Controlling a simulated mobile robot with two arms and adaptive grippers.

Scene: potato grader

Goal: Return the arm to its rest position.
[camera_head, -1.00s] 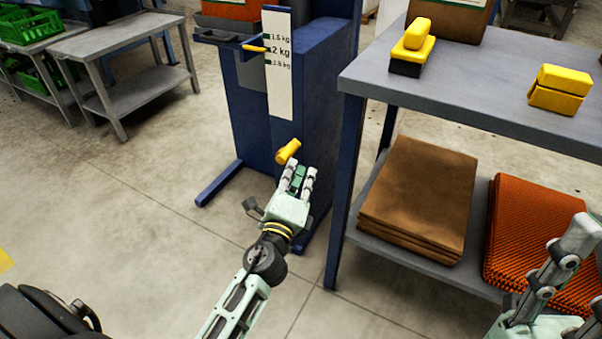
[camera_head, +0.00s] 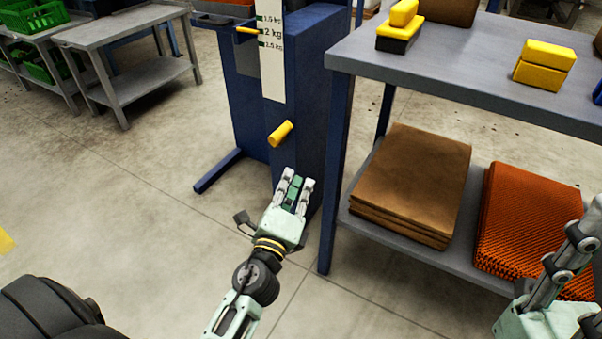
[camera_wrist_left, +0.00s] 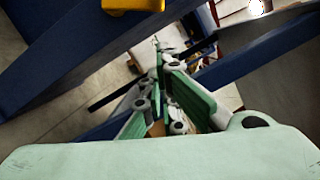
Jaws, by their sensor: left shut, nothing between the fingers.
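My left gripper (camera_head: 296,180) is in the middle of the head view, in front of the blue machine (camera_head: 300,110). Its fingers are shut and empty. The machine's yellow handle (camera_head: 281,134) sits just above the fingertips, with a gap between them. In the left wrist view, the fingers (camera_wrist_left: 165,60) point away toward the floor, and a yellow part (camera_wrist_left: 133,4) shows at the top edge. Part of my right gripper (camera_head: 580,240) shows at the right edge of the head view; its fingertips are not clear.
A grey table (camera_head: 450,75) stands at the right, with yellow-topped blocks (camera_head: 544,65) on it. Its lower shelf holds brown sacks (camera_head: 415,180) and orange net bags (camera_head: 535,220). A grey cart (camera_head: 130,35) stands at the back left.

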